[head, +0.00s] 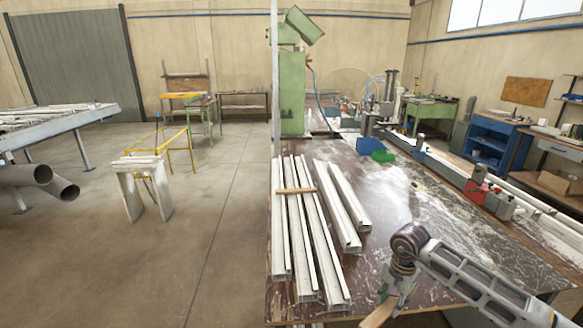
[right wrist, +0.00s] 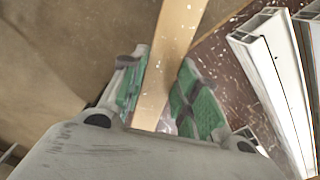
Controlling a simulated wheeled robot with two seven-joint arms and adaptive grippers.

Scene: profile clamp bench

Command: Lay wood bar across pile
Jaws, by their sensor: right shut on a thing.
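A pile of long white profiles (head: 304,235) lies side by side on the dark table. One thin wood bar (head: 297,190) rests across several of them near their far part. My right gripper (head: 394,296) is over the table's near part, right of the pile's near ends. It is shut on another wood bar (head: 377,316), whose lower part shows at the bottom of the head view. In the right wrist view this wood bar (right wrist: 172,58) stands between the green finger pads (right wrist: 160,95), with profile ends (right wrist: 268,50) to the right. My left gripper is not in view.
The scratched dark table (head: 410,215) has bare room right of the profiles. A green box (head: 383,156) and a blue one (head: 370,145) stand at its far side. A clamp rail with red parts (head: 475,186) runs along the right. Open floor lies left of the table.

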